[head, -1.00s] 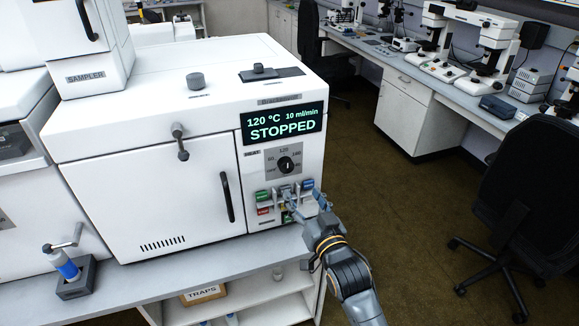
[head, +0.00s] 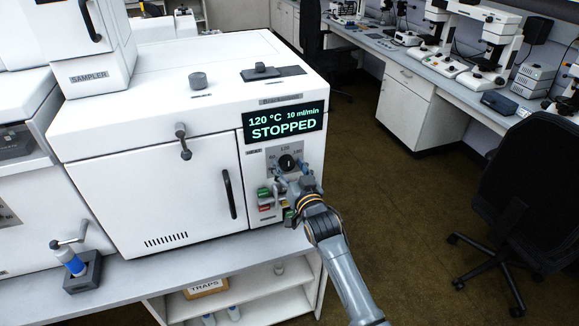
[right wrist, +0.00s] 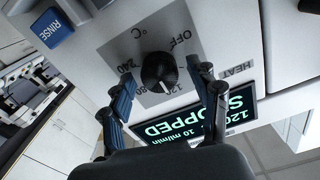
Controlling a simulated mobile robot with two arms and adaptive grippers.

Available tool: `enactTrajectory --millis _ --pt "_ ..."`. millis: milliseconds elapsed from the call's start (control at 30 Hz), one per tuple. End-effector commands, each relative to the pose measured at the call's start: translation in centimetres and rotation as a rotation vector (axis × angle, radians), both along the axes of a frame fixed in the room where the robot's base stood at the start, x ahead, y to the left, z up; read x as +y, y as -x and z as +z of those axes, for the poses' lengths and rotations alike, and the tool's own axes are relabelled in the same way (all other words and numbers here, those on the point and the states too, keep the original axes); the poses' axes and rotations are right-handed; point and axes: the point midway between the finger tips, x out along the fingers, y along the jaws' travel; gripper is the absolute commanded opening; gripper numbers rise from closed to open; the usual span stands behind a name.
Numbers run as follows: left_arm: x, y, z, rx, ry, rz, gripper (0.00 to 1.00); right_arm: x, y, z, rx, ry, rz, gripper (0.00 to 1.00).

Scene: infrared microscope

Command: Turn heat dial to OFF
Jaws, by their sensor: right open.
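The heat dial (head: 287,161) is a round black knob on a grey scale plate, below the display (head: 284,122) on the white oven's front. In the right wrist view the dial (right wrist: 159,70) sits between the fingers, turned over in the picture, with OFF and temperature numbers around it. My right gripper (head: 290,177) is open at the panel, just below the dial in the head view. Its two fingers (right wrist: 166,78) stand either side of the dial, with gaps visible; I cannot tell contact. My left gripper is out of view.
The display reads 120 °C, 10 ml/min, STOPPED. Colored buttons (head: 264,193) lie below the dial, and a blue RINSE button (right wrist: 52,27) is near the gripper. A black door handle (head: 229,193) is left of the panel. Open floor lies to the right.

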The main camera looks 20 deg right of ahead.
Motion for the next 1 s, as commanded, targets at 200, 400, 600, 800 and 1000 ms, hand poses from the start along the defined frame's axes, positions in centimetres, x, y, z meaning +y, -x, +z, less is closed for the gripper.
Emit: enactTrajectory --millis 200,400,600,800,1000 --pt "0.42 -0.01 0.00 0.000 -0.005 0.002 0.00 0.02 0.02 -0.01 0.000 0.000 0.000 0.21" --pt "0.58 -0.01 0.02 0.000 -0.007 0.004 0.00 0.02 0.03 -0.01 0.000 0.002 0.000 0.07" --pt "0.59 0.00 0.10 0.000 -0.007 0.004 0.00 0.03 0.03 0.02 -0.001 0.038 0.000 0.07" --pt "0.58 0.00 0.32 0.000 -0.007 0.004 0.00 0.03 0.01 0.06 -0.005 0.146 0.000 0.07" --pt "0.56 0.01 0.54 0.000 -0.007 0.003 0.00 0.10 0.01 0.05 -0.011 0.318 0.001 0.07"
